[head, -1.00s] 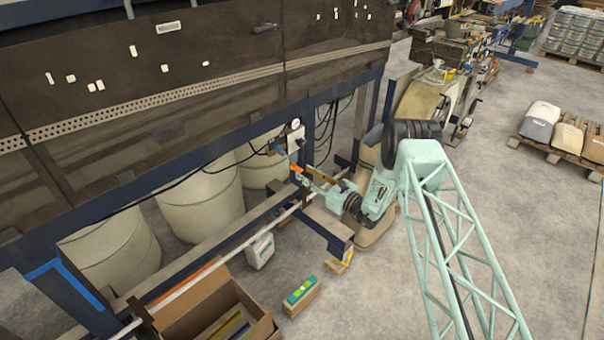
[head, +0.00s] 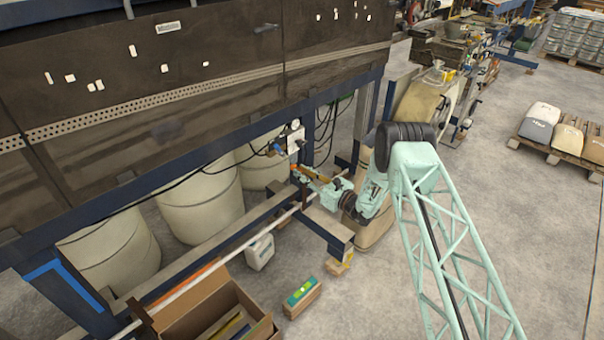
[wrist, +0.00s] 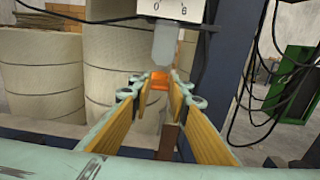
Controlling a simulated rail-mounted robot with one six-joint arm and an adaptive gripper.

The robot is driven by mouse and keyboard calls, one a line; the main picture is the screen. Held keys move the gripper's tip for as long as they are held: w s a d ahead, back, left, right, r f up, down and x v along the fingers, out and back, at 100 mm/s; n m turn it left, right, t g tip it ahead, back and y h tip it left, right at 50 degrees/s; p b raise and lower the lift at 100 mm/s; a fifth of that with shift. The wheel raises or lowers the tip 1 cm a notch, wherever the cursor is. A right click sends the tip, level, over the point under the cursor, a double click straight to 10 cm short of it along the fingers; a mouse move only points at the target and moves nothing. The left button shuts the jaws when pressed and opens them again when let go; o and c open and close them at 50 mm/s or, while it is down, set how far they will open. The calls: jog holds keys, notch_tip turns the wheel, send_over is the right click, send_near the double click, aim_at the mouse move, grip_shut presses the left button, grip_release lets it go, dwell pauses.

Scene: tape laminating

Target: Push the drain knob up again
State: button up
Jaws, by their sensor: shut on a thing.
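The drain knob (wrist: 160,79) is a small orange piece at the bottom of a pale, translucent filter bowl (wrist: 164,46) in the wrist view. My gripper (wrist: 157,84) comes at it from the near side, with its long yellow-padded fingers on either side and its tips closed on the knob. The tips partly hide the knob. In the head view my gripper (head: 303,176) is just below the white gauge unit (head: 294,143) on the blue machine post. The knob is too small and covered to make out there.
A dark blue post (wrist: 209,90) stands right of the bowl, with black hoses (wrist: 262,85) hanging beyond it. Large beige drums (head: 200,200) stand behind the machine's lower rail. An open cardboard box (head: 262,331) and a white canister (head: 260,252) are on the floor.

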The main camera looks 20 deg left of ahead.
jog(key=shift+r, duration=0.8)
grip_shut()
jog(key=o, duration=0.9)
grip_release()
jog(key=shift+r, duration=0.15)
jog(key=shift+o, duration=0.6)
jog(key=v, duration=1.2)
